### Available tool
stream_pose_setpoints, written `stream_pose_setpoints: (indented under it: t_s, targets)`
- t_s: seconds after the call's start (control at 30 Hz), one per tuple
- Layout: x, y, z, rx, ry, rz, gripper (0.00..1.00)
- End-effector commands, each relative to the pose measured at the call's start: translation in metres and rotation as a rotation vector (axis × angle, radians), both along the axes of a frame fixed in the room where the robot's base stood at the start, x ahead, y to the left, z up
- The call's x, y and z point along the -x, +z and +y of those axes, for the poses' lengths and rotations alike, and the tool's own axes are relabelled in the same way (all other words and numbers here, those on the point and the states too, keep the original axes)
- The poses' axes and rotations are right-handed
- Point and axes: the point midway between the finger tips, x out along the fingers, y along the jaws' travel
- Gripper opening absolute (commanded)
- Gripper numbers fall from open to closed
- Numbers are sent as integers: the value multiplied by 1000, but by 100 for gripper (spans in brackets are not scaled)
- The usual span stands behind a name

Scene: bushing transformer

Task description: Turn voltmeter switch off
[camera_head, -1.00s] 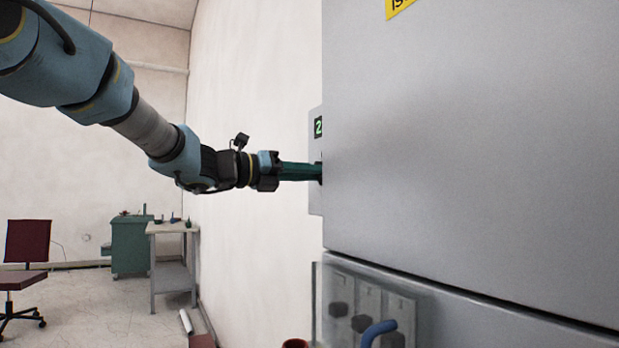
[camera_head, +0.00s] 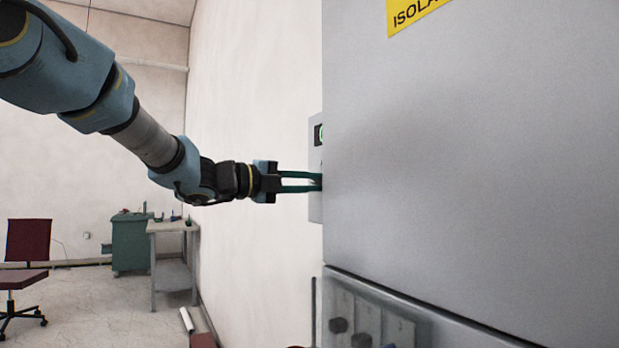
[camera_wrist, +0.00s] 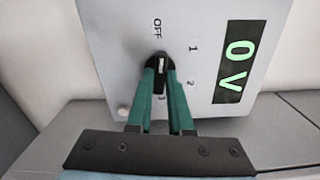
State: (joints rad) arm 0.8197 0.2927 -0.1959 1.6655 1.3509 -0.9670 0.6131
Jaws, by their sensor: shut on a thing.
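The voltmeter panel (camera_wrist: 120,45) fills the middle of the wrist view, with labels OFF, 1, 2 and 3 around a dark rotary switch (camera_wrist: 161,63). A white mark on the switch points toward the OFF label (camera_wrist: 157,28). The voltmeter display (camera_wrist: 238,62) reads 0 V in green. My gripper (camera_wrist: 161,72) is shut on the switch, its green fingers on either side of it. In the head view my gripper (camera_head: 317,182) reaches the panel (camera_head: 315,205), which is mostly hidden behind the grey cabinet; the switch is hidden there.
The large grey cabinet (camera_head: 470,170) with a yellow sign (camera_head: 412,14) stands close on the right. Several small switches (camera_head: 362,320) sit low on its front.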

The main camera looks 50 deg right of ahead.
Motion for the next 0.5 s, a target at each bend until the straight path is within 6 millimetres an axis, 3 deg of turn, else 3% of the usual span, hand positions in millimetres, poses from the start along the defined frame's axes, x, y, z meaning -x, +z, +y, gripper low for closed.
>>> stream_pose_setpoints:
  t_s: [0.5]
  targets:
    - [-1, -1, 0, -58, 0, 147, 0]
